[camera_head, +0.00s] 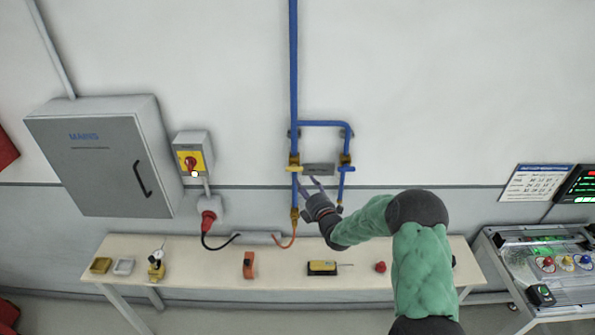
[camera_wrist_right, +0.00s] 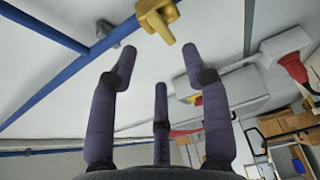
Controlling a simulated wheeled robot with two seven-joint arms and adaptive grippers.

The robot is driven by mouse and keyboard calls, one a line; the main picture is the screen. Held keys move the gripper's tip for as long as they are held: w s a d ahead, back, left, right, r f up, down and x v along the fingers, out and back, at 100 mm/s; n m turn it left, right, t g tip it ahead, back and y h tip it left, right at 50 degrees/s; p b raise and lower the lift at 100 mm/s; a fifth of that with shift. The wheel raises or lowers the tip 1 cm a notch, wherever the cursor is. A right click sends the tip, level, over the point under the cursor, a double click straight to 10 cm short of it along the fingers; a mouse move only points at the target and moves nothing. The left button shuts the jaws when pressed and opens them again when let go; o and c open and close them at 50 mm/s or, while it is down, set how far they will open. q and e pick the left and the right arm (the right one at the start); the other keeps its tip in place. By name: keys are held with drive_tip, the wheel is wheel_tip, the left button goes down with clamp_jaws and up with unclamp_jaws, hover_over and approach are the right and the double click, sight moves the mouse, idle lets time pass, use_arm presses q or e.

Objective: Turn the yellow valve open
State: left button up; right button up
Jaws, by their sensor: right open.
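My right gripper (camera_head: 309,183) is open just below and right of the left handle, pointing up at the wall. In the right wrist view, a yellow valve part (camera_wrist_right: 157,20) is ahead of the open fingers (camera_wrist_right: 158,75), near the top edge. No finger visibly touches it. My left gripper is out of view.
A brass fitting (camera_head: 294,215) with an orange hose is below. A workbench (camera_head: 215,268) carries small tools. A grey mains cabinet (camera_head: 105,160) and red-knobbed switch (camera_head: 191,162) are left.

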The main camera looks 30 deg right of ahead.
sight(295, 169)
drive_tip(key=shift+w+d+p, duration=0.2)
drive_tip(key=shift+w+p, duration=0.15)
drive_tip(key=shift+w, duration=1.1)
drive_tip(key=shift+w+d+p, duration=0.15)
drive_tip(key=shift+w+p, duration=0.25)
drive_tip(key=shift+w, duration=1)
drive_tip(key=shift+w+d+p, duration=0.2)
drive_tip(key=shift+w+p, duration=0.15)
drive_tip(key=shift+w, duration=1.1)
drive_tip(key=shift+c, duration=0.3)
clamp_jaws()
